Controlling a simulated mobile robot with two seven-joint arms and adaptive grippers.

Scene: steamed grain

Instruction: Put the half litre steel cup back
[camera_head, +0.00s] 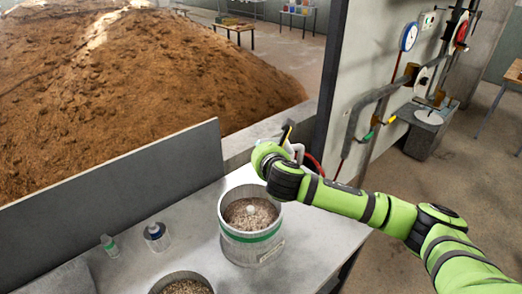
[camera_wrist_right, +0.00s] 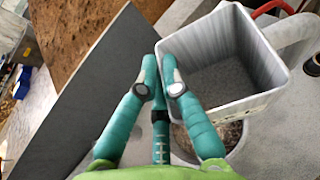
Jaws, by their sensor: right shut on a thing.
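My right gripper (camera_wrist_right: 160,62) is shut at the near left corner of a pale, square-mouthed container (camera_wrist_right: 232,52). Its teal fingertips meet at that wall, and the container's grey inside looks empty. I take this to be the steel cup, but its shape and colour leave that unsure. The container is held above a round pot of grain, whose rim partly shows beneath it. In the head view the right arm reaches in from the right, and its wrist (camera_head: 275,170) is just above and behind the pot (camera_head: 250,240). The gripper's fingers are mostly hidden there. My left gripper is out of view.
The green-banded pot stands on a grey table (camera_head: 190,215). A small clear bottle (camera_head: 110,246) and a blue-capped jar (camera_head: 156,236) stand left of it. A second grain pot (camera_head: 182,284) is at the front. A grey panel (camera_head: 120,200) and a wall with pipes (camera_head: 370,95) bound the back.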

